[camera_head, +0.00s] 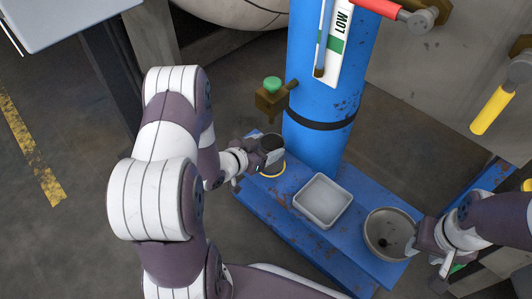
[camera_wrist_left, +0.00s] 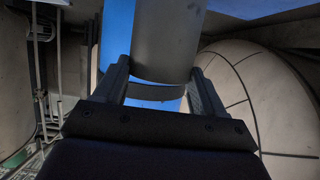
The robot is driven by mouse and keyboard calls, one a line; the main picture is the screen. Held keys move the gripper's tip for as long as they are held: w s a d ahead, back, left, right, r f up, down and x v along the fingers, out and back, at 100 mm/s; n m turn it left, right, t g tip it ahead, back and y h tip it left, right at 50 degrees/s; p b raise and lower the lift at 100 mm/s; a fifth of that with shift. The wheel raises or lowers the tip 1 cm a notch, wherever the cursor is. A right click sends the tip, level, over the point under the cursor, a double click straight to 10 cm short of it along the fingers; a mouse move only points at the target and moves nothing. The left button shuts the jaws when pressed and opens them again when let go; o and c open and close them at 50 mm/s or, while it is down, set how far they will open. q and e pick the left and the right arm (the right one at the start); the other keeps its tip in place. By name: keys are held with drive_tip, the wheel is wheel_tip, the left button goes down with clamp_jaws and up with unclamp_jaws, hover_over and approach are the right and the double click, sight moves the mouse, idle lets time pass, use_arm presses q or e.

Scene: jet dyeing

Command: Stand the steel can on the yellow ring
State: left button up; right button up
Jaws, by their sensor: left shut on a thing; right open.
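The steel can (camera_head: 271,147) is upright or nearly so above the left end of the blue bench. My left gripper (camera_head: 256,153) is shut on it from the left. In the left wrist view, the can (camera_wrist_left: 168,45) stands between the two fingers of my left gripper (camera_wrist_left: 162,92). The yellow ring (camera_head: 272,175) lies on the bench, its near edge showing below the can; the rest is hidden. I cannot tell whether the can touches it. My right gripper (camera_head: 428,257) is open beside the bowl at the bench's right end.
A blue column (camera_head: 322,100) rises just behind the bench (camera_head: 300,236). A brass valve with a green knob (camera_head: 272,85) juts out above the can. A white tray (camera_head: 322,201) and a round metal bowl (camera_head: 373,228) stand to the right on the bench.

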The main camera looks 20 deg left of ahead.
use_arm(q)
drive_tip(key=o, duration=1.6)
